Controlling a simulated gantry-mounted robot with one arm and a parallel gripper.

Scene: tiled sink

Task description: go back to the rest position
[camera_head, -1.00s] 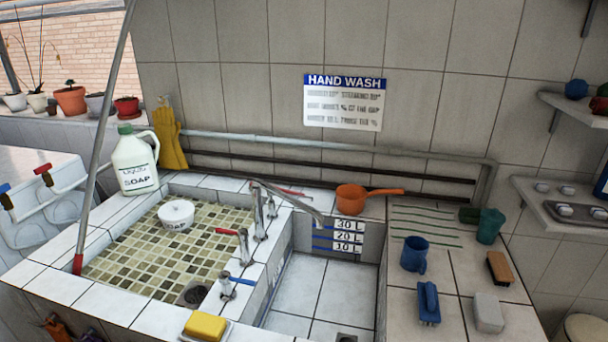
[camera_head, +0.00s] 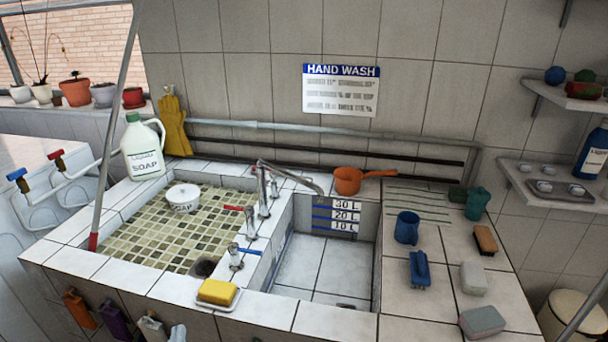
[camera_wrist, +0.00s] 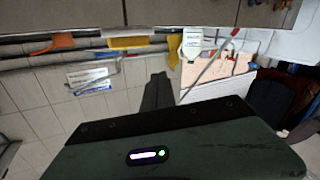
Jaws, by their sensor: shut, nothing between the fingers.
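My gripper (camera_wrist: 157,90) shows in the wrist view as two dark fingers pressed together, shut and empty. It is not in the head view. In the wrist view the fingers stand in front of the tiled wall, apart from any object. The white soap jug (camera_wrist: 192,40) and the hand wash sign (camera_wrist: 90,78) show beyond them. How far off these are is hard to tell.
A yellow sponge (camera_head: 217,291) lies on the front rim. An orange dipper (camera_head: 348,181) stands at the back. Blue mug (camera_head: 407,228) and brushes are on the right counter. A metal pole (camera_head: 113,130) rises at left.

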